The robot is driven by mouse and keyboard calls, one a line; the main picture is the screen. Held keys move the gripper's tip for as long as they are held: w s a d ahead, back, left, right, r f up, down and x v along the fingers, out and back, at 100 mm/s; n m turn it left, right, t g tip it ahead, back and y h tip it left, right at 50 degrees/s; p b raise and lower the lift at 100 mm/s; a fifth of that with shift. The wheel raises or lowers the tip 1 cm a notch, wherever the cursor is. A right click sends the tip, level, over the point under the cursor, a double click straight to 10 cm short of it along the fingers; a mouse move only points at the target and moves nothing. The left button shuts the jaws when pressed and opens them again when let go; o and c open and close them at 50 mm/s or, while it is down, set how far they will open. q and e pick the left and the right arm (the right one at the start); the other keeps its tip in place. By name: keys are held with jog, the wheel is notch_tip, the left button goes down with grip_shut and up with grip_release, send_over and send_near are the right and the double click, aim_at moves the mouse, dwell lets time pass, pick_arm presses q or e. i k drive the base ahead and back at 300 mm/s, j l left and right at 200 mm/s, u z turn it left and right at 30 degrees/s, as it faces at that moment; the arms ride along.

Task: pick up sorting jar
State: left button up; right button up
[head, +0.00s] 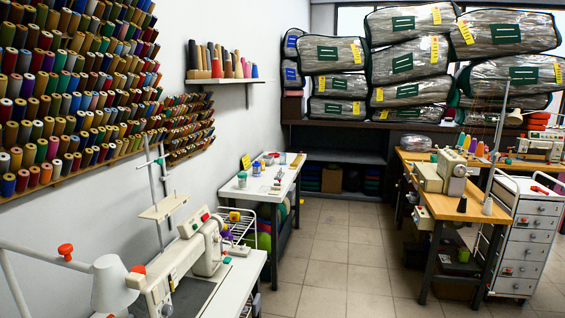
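No thing is clear enough for me to name it as the sorting jar. Several small jar-like containers stand on a white side table (232,190) against the left wall. Neither of my grippers is in view.
A white sewing machine (205,245) on its table fills the near left. A wooden workbench (450,206) and a white drawer cart (525,240) stand at right. Bagged comforters (400,62) are stacked on the back shelf. The tiled floor (335,250) between is clear.

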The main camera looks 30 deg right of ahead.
aim_at(282, 157)
jog(key=i+l+z, duration=0.4)
jog(key=l, duration=0.15)
jog(key=i+l+z, duration=0.7)
jog(key=i+z, duration=0.15)
jog(key=i, duration=0.2)
jog(key=i+z, duration=0.4)
jog(key=i, duration=0.15)
jog(key=i+u, duration=0.1)
jog(key=i, duration=0.45)
jog(key=i+l+u, duration=0.1)
jog(key=i, duration=0.45)
jog(key=i+l, duration=0.2)
jog(key=i, duration=0.35)
jog(key=i+l+u, duration=0.1)
jog(key=i+u, duration=0.35)
jog(key=i+l+u, duration=0.25)
jog(key=u, duration=0.25)
jog(key=i+l+u, duration=0.3)
jog(key=u, duration=0.15)
jog(key=i+l+u, duration=0.2)
jog(key=l+u, duration=0.25)
jog(key=i+l, duration=0.05)
